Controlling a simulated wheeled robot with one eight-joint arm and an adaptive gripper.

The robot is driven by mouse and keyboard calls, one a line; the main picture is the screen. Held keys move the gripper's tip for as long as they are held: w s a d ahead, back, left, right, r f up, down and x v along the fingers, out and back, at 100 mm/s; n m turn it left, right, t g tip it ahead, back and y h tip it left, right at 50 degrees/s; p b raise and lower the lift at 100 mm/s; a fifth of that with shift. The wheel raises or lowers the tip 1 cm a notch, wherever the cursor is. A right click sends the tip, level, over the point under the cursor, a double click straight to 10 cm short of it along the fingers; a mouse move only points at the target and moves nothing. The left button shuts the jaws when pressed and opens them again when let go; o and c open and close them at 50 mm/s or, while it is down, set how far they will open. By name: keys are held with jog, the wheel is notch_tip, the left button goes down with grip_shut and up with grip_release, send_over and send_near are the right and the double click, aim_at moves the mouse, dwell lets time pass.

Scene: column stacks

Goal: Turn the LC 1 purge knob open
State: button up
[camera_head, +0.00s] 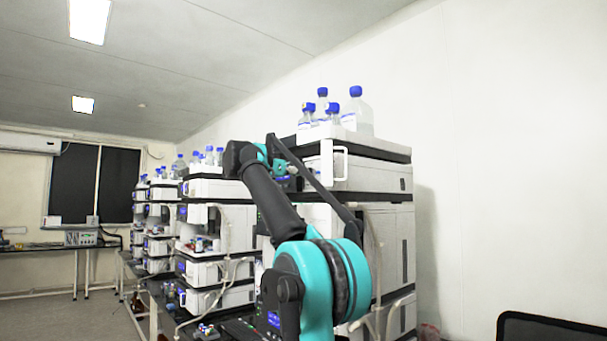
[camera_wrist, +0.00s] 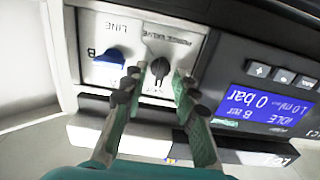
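The black purge knob (camera_wrist: 159,68) sits on a pale panel (camera_wrist: 153,25) under a label that seems to read PURGE VALVE. In the wrist view, my gripper (camera_wrist: 156,84) is open, with one finger on each side of the knob. A gap shows between the fingers and the knob, and I cannot tell whether either finger touches it. In the head view, my arm reaches to the front of the nearest column stack (camera_head: 365,175); the knob and my fingertips cannot be made out there.
A blue knob (camera_wrist: 108,57) is left of the purge knob, close to my left finger. A blue display (camera_wrist: 262,106) reading 0 bar and some buttons are on the right. Blue-capped bottles (camera_head: 356,110) stand on the stack. More stacks (camera_head: 205,215) line the bench to the left.

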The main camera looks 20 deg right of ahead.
jog(key=shift+c, duration=0.3)
grip_shut()
jog(key=shift+n, duration=0.4)
jog(key=n, duration=0.3)
jog(key=shift+w+a+f+n, duration=0.1)
jog(key=shift+n, duration=2.85)
jog(key=shift+w+f+n, duration=0.1)
jog(key=shift+n, duration=2.85)
